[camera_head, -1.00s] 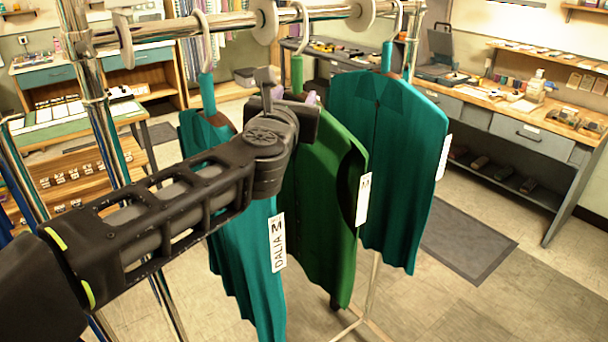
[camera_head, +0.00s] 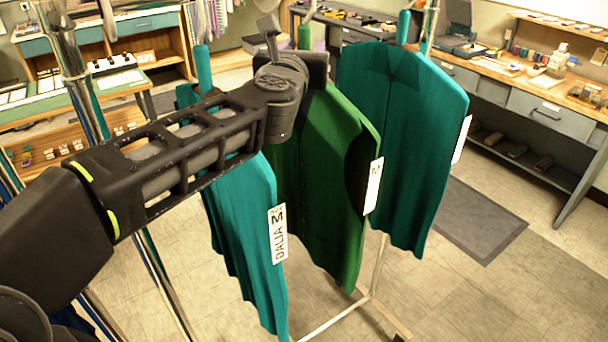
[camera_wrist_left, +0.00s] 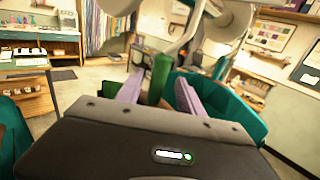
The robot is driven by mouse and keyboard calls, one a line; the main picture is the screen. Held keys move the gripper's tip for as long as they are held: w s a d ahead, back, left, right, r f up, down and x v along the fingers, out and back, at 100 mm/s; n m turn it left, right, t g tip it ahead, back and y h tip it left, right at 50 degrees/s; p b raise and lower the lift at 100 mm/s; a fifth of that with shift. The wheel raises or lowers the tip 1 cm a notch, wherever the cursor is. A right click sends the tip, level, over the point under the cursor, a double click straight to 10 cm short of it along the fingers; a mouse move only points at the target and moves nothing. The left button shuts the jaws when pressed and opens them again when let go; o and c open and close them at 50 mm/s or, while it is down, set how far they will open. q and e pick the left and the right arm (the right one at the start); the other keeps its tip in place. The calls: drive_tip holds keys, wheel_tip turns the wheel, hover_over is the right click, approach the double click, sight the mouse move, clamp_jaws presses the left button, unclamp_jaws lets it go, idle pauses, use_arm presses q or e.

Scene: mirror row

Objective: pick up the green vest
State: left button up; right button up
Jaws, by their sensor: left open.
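The green vest (camera_head: 330,190) hangs between two teal garments in the head view, with a white tag (camera_head: 374,185) on its right edge. A green upright piece (camera_head: 304,37) rises above its collar. My left gripper (camera_head: 312,48) is at the vest's top, its body covering part of the collar. In the left wrist view its two purple fingers (camera_wrist_left: 158,92) are apart, with the green upright piece (camera_wrist_left: 161,72) showing between them. I cannot tell whether they touch it. My right gripper is in neither view.
A teal garment (camera_head: 245,235) with a tag reading DALIA M hangs left of the vest, partly behind my arm. Another teal garment (camera_head: 400,140) hangs close on the right. A chrome rack post (camera_head: 75,70) stands at left. A workbench (camera_head: 540,110) runs along the right.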

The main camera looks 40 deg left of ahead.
use_arm(q)
drive_tip(key=p+x, duration=0.1)
drive_tip(key=x, duration=0.4)
drive_tip(key=shift+a, duration=0.15)
drive_tip(key=shift+c, duration=0.2)
idle(0.4)
clamp_jaws()
idle(1.3)
